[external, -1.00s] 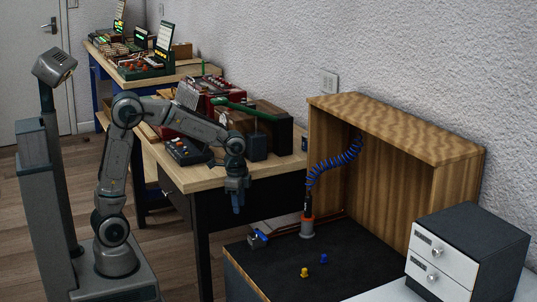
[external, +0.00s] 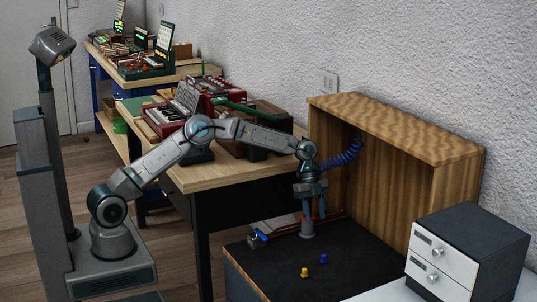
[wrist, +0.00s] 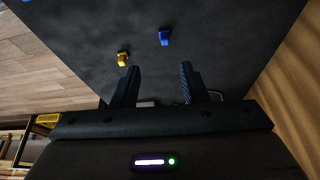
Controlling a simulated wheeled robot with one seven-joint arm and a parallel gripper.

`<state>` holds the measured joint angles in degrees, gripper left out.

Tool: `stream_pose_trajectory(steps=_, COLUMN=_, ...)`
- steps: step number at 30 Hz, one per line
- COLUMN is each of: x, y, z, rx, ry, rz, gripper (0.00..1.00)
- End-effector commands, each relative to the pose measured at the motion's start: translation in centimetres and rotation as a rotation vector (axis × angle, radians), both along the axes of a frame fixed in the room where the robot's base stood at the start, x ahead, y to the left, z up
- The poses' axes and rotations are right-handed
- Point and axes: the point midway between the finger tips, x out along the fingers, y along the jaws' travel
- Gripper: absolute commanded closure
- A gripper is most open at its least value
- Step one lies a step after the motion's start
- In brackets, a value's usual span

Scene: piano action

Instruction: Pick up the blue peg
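The blue peg (external: 323,258) is small and stands on the dark bench top, just right of and behind the yellow peg (external: 304,272). In the wrist view the blue peg (wrist: 164,37) lies beyond the fingertips, near the top, and the yellow peg (wrist: 123,59) is to its left, beyond the left finger. My gripper (external: 311,212) points down above the bench, behind the pegs and in front of the soldering holder. In the wrist view my gripper (wrist: 160,78) is open, with nothing between its fingers.
A holder with a grey base (external: 307,230) stands on the bench behind my gripper, partly hidden by it. A small blue-and-grey vise (external: 257,239) is to the left. The wooden hutch (external: 400,125) rises at the right, with a drawer unit (external: 465,250) beside it. Bench around the pegs is clear.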

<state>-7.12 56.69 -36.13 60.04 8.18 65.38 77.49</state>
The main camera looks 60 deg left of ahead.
Motion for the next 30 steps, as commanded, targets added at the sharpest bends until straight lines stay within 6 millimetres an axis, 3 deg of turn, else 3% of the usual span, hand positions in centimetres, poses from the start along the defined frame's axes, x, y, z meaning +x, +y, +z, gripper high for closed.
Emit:
stream_pose_trajectory(steps=12, x=-0.1, y=-2.9, z=-6.8, rx=-0.002, ry=0.001, rz=-0.004, gripper=0.60)
stream_pose_trajectory(steps=22, x=0.0, y=-4.0, z=-8.7, rx=-0.002, ry=-0.001, rz=-0.002, gripper=0.60)
stream_pose_trajectory(steps=30, x=0.4, y=-6.0, z=-12.0, rx=-0.001, ry=0.000, rz=-0.002, gripper=0.60)
